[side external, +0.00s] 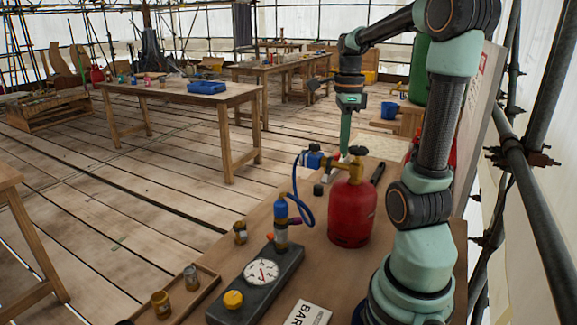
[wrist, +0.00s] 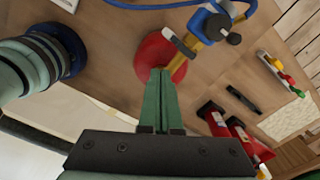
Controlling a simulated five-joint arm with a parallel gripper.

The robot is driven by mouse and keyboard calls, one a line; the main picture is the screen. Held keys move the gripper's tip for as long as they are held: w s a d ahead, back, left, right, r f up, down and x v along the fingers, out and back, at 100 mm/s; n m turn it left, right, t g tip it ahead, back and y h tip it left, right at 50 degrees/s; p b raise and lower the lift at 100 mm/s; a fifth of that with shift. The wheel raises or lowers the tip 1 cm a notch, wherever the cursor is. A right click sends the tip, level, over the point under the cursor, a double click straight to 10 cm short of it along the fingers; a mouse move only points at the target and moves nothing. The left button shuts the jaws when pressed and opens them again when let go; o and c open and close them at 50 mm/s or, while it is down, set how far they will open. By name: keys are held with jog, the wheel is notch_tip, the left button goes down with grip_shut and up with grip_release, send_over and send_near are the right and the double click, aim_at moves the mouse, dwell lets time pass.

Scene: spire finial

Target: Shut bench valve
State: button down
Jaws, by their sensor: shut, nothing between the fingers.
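A red gas cylinder (side external: 352,212) stands on the bench with a brass valve (side external: 352,172) on top. A small dark handle sits on the valve; in the wrist view a short bar handle (wrist: 180,43) lies across the brass fitting (wrist: 205,25). A blue regulator (side external: 313,159) with a blue hose is joined to the valve's left side. In the wrist view a round black knob (wrist: 220,28) sits beside the blue part. My gripper (side external: 345,155) is shut and empty, pointing down by the valve top. Its green fingertips (wrist: 160,72) appear over the red cylinder, near the bar handle. Contact cannot be told.
A blue torch (side external: 281,210) stands left of the cylinder by a dark gauge box (side external: 262,272) with a yellow knob. A wooden tray (side external: 185,290) holds small jars. A dark tool lies behind the cylinder. In the wrist view, red objects (wrist: 225,125) lie at right.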

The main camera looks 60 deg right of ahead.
jog(key=shift+s+d, duration=0.2)
jog(key=shift+s, duration=0.05)
dwell(0.5)
jog(key=shift+w+d, duration=0.2)
jog(key=shift+d, duration=0.15)
dwell(0.4)
jog(key=shift+w, duration=0.1)
notch_tip(320, 180, up, 6)
jog(key=shift+w+a, duration=0.2)
jog(key=shift+w, duration=0.1)
dwell(0.7)
notch_tip(320, 180, down, 6)
jog(key=shift+s+a, duration=0.35)
dwell(0.6)
